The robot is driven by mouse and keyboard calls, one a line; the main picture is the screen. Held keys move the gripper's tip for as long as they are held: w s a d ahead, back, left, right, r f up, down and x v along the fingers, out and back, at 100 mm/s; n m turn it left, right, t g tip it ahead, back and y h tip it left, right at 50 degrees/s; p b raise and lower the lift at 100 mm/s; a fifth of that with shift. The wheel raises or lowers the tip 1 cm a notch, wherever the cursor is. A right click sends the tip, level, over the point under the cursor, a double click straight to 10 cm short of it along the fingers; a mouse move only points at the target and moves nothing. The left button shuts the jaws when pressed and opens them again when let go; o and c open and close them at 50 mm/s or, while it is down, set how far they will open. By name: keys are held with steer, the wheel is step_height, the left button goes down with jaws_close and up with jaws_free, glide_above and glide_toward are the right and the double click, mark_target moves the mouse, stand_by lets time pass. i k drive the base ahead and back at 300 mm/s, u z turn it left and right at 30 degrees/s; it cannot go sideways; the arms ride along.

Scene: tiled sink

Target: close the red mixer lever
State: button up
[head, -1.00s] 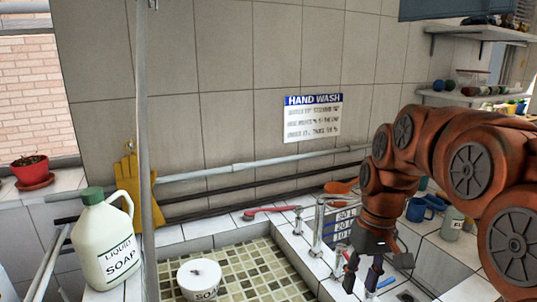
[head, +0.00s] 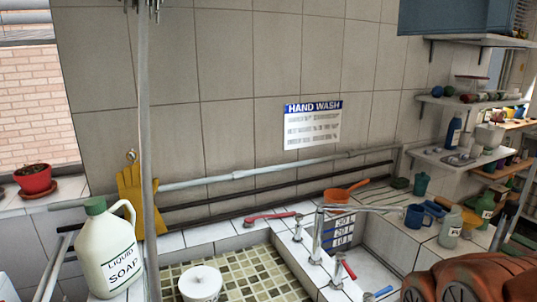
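The red mixer lever (head: 348,269) is at the lower middle-right of the head view, on the white tiled ledge. It slants on a small metal valve (head: 338,268) just in front of the tap. The metal tap (head: 318,238) stands upright, and its spout (head: 365,208) reaches right over the basin. A blue lever (head: 379,293) is nearer the camera, partly cut by the bottom edge. I cannot tell whether water runs. My gripper is out of view; only my orange arm shows at the lower right.
A red-handled brush (head: 270,218) lies on the ledge behind. A liquid soap jug (head: 108,250) stands left, beside a vertical pole (head: 145,150). A white tub (head: 200,283) sits in the tiled basin. An orange scoop (head: 345,192), blue mug (head: 413,217) and bottle (head: 450,229) are behind the right basin.

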mark_target(340, 257)
steer(key=u, duration=2)
steer(key=k, duration=0.6)
steer(key=z, duration=1.15)
steer(key=i, duration=0.5)
steer(key=u, duration=0.1)
